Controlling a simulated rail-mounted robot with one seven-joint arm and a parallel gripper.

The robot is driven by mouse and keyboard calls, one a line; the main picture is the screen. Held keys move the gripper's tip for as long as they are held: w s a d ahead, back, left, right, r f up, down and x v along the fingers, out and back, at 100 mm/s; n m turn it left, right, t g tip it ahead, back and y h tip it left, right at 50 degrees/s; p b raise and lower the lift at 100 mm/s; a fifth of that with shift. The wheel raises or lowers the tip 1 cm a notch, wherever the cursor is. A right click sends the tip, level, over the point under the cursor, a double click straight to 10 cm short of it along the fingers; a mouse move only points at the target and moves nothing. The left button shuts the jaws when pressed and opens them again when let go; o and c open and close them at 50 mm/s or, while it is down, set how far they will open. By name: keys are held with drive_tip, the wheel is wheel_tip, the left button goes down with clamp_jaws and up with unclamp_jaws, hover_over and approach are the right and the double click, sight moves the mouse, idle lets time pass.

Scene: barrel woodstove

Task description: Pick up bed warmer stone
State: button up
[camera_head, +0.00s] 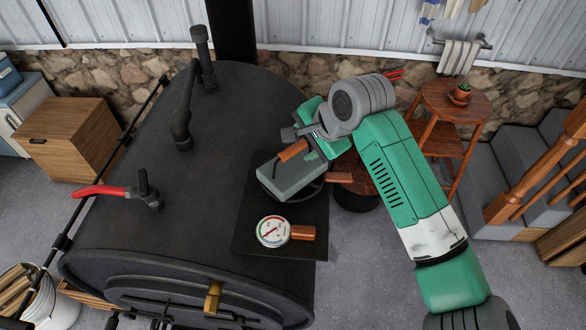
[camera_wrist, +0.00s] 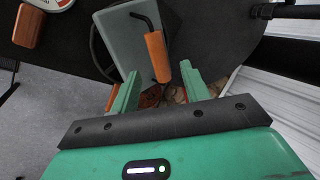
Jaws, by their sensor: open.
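The bed warmer stone (camera_head: 290,181) is a grey rectangular slab with an orange-brown grip on a dark wire handle (camera_head: 293,150). It lies on a round dark support on top of the stove. In the wrist view, the stone (camera_wrist: 124,38) is ahead of my gripper, with its orange grip (camera_wrist: 157,57) just beyond and roughly between the two green fingertips. My gripper (camera_wrist: 160,84) is open with nothing between its fingers. In the head view, my gripper (camera_head: 308,152) is at the stone's upper right, close to the handle. Whether a finger touches it is unclear.
The black barrel stove (camera_head: 230,110) has a flue pipe (camera_head: 183,115) and a red-handled valve (camera_head: 110,191). A round gauge (camera_head: 272,231) with a wooden block lies on a dark plate (camera_head: 300,248) in front of the stone. A wooden stool (camera_head: 456,98) stands right.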

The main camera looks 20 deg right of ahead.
sight(294, 149)
drive_tip(key=x, duration=0.5)
drive_tip(key=shift+w+a+f, duration=0.1)
drive_tip(key=shift+a+f, duration=0.2)
drive_tip(key=shift+f, duration=0.05)
clamp_jaws()
idle(1.0)
drive_tip(key=shift+r, duration=0.1)
